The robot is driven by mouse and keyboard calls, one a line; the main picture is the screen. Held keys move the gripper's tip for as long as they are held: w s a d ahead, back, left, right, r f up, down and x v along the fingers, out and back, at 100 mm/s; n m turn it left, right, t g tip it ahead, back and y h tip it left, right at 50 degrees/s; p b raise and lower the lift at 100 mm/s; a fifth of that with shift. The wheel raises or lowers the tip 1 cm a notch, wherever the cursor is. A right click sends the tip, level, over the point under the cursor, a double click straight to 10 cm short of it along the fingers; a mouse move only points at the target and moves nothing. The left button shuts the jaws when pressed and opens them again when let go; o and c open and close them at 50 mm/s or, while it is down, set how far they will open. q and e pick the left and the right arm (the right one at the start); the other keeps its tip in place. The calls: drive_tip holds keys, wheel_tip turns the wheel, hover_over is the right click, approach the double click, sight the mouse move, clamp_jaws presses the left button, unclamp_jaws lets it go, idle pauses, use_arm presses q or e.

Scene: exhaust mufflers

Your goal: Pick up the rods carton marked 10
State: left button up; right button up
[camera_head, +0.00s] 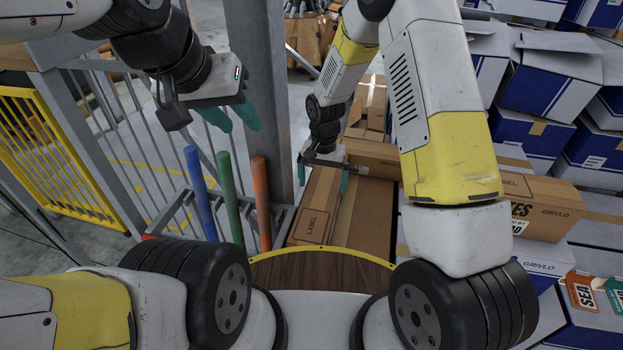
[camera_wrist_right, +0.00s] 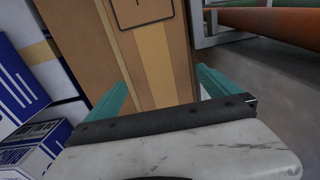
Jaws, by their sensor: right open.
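Brown cartons stand below my right gripper in the head view; I cannot read a 10 on any of them. The nearest has a LABEL panel on the carton's face (camera_head: 314,212), and a wider plain carton (camera_head: 368,218) is beside it. My right gripper (camera_head: 322,174) is open and empty, with its teal fingers apart over these cartons. In the right wrist view a brown carton with a lighter tape strip (camera_wrist_right: 155,58) shows between and beyond the fingers (camera_wrist_right: 160,88). My left gripper (camera_head: 234,118) is empty in the air, fingers apart, left of the grey post.
Blue, green (camera_head: 229,195) and orange rods stand in a grey rack left of the cartons. A grey post (camera_head: 258,90) and a yellow-framed fence (camera_head: 60,150) are behind. Blue-and-white boxes (camera_head: 540,92) and a GRIVLO carton (camera_head: 550,208) crowd the right.

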sight(322, 199)
wheel_tip(322, 199, down, 8)
drive_tip(key=shift+w+r, duration=0.1)
drive_tip(key=c, duration=1.7)
drive_tip(key=shift+r, duration=0.1)
drive_tip(key=shift+c, duration=0.5)
drive_tip(key=shift+r, duration=0.1)
